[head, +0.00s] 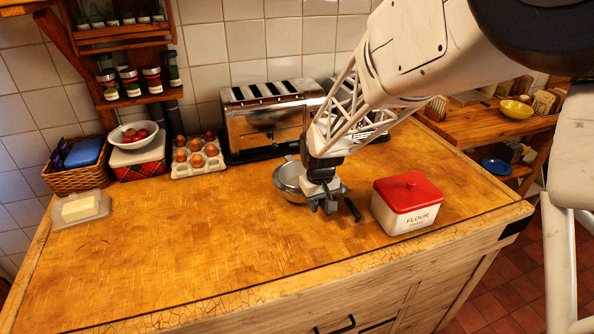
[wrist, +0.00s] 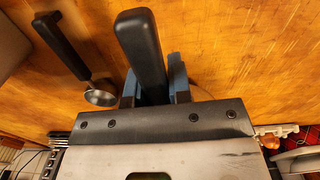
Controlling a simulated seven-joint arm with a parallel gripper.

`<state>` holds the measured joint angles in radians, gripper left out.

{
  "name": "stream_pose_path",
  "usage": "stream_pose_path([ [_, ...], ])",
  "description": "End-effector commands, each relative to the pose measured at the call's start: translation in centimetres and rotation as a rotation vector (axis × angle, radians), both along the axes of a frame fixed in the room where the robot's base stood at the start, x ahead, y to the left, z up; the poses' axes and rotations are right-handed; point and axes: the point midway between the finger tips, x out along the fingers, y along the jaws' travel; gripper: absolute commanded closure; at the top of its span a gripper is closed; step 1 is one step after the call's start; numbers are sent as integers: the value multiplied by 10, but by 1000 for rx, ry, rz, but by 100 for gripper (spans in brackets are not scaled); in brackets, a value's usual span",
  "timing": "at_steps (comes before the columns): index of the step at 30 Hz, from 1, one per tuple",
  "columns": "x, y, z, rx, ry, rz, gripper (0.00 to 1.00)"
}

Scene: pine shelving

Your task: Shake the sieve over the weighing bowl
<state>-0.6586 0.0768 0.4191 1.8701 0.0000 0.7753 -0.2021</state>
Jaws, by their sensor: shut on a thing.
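My gripper (head: 326,203) is low over the worktop, shut on a black handle. In the wrist view the gripper (wrist: 155,82) has its blue-grey fingers on both sides of this handle (wrist: 140,45), which looks like the sieve's. The sieve's head is hidden behind the gripper. A round metal bowl (head: 286,184), apparently the weighing bowl, stands just left of the gripper and is partly covered by it. I cannot tell whether the sieve's head is directly over it.
A small metal scoop (wrist: 100,95) with a black handle lies beside the gripper. The red-lidded flour tin (head: 405,212) stands to the right. A toaster (head: 262,122) and an egg tray (head: 198,168) stand behind. A butter dish (head: 80,212) is far left; the front-left worktop is clear.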

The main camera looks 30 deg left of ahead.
Motion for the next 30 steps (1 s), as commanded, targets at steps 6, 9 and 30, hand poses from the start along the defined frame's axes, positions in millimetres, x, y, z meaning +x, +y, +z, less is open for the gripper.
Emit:
stream_pose_path([
  [6,0,0,0,0,0,0,57],
  [9,0,0,0,0,0,0,51],
  [30,0,0,39,2,-1,0,51],
])
